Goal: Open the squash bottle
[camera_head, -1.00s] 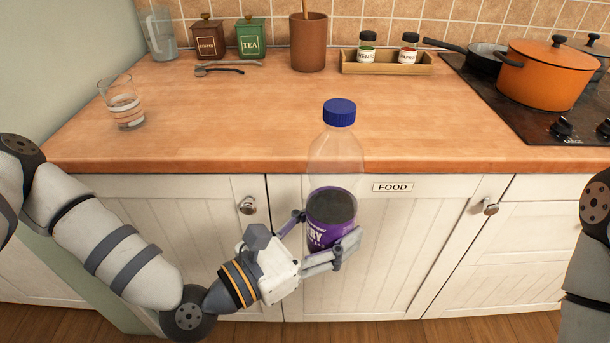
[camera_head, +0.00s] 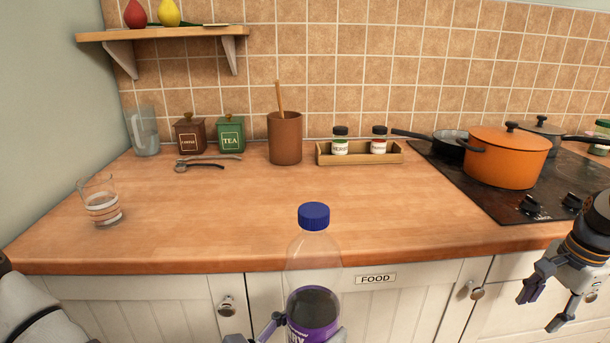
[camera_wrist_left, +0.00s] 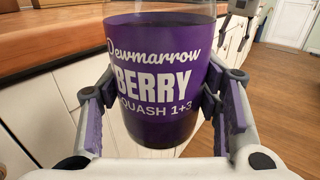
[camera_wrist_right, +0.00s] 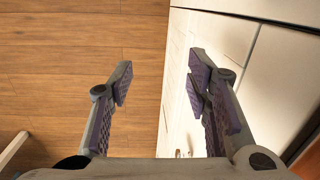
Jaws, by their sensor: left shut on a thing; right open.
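The squash bottle (camera_head: 314,262) is clear with a blue cap (camera_head: 313,216), dark liquid low inside and a purple label. The cap sits on its neck, and the bottle stands upright in front of the counter edge. In the left wrist view the label (camera_wrist_left: 155,82) reads Dewmarrow Berry Squash. My left gripper (camera_wrist_left: 160,100) is shut around the lower part of the bottle; in the head view it is mostly cut off at the bottom. My right gripper (camera_head: 543,306) is open and empty, at the right, apart from the bottle. In its wrist view its fingers (camera_wrist_right: 155,85) are spread.
The wooden counter (camera_head: 230,220) is clear in the middle. A glass (camera_head: 101,202) stands at its left. A spice rack (camera_head: 360,153) and brown pot (camera_head: 285,138) stand at the back. An orange pan (camera_head: 506,158) is on the hob. Cupboards lie below the counter edge.

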